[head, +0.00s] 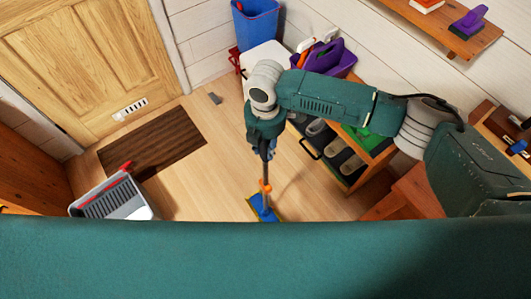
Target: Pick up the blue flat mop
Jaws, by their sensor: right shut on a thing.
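The blue flat mop (264,208) stands on the wooden floor in the middle of the view, its flat head down and an orange joint just above it. Its handle rises into my right gripper (267,152), which points down and is shut on the handle. The upper part of the handle is hidden behind my gripper and arm. My left gripper does not show.
A grey and red bucket (112,196) stands at the left near a dark doormat (152,143). A shelf with shoes (338,150) stands close to the right of the mop. A blue bin (256,24) is at the back. Floor left of the mop is clear.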

